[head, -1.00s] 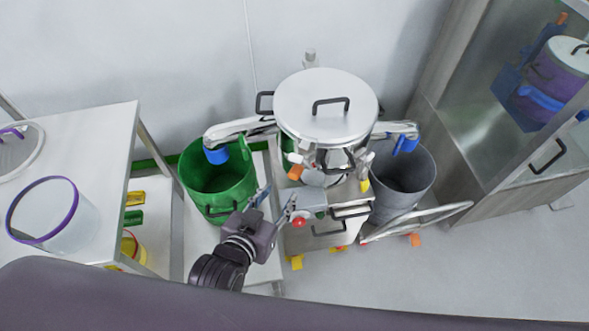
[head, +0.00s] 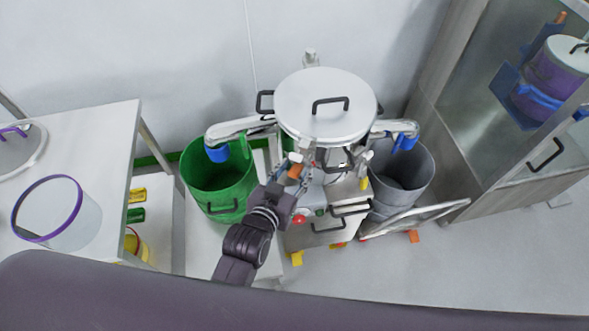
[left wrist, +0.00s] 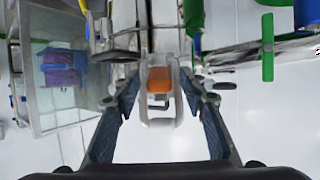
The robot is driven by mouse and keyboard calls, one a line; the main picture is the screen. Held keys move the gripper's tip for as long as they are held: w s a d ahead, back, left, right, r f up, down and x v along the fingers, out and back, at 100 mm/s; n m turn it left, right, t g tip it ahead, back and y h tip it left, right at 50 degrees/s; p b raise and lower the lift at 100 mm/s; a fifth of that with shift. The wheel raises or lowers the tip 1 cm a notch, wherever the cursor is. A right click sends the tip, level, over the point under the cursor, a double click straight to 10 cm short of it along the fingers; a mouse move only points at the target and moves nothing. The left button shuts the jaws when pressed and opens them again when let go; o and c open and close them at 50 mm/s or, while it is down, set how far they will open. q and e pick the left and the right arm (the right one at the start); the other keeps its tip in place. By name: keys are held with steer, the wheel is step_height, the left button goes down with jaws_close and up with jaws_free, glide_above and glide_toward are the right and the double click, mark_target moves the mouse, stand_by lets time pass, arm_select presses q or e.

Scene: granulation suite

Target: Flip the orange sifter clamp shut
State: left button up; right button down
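The sifter is a round steel drum with a flat lid (head: 312,100) and a black handle, in the middle of the head view. The orange clamp (head: 295,171) is at its front left, just under the lid rim. My left gripper (head: 301,166) is right at the clamp and partly hides it. In the left wrist view the orange clamp (left wrist: 159,80) shows between the two spread fingers of the gripper (left wrist: 160,93), with a gap on each side. A pale forked metal part surrounds the orange piece. My right gripper is not in view.
A green bin (head: 218,182) stands left of the sifter and a grey bin (head: 403,180) right of it, under the side spouts. A white table (head: 105,130) is at left, a glass-door cabinet (head: 465,150) at right. Open floor lies at front right.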

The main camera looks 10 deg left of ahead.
arm_select(q)
jaws_close()
stand_by(0.3)
steer(key=shift+f, duration=0.1)
steer(key=shift+f+b, duration=0.25)
steer(key=shift+b, duration=0.25)
steer(key=f+t+b, duration=0.1)
steer(key=t+b, duration=0.1)
steer(key=b, duration=0.3)
steer(key=f+t+h+b, duration=0.1)
steer(key=t+b, duration=0.1)
steer(key=b, duration=0.3)
steer(key=s+f+t+b, duration=0.1)
steer(key=f+t+b, duration=0.1)
steer(key=b, duration=0.3)
steer(key=shift+a+t+h, duration=0.1)
steer(key=shift+t+h, duration=0.3)
steer(key=shift+r, duration=0.1)
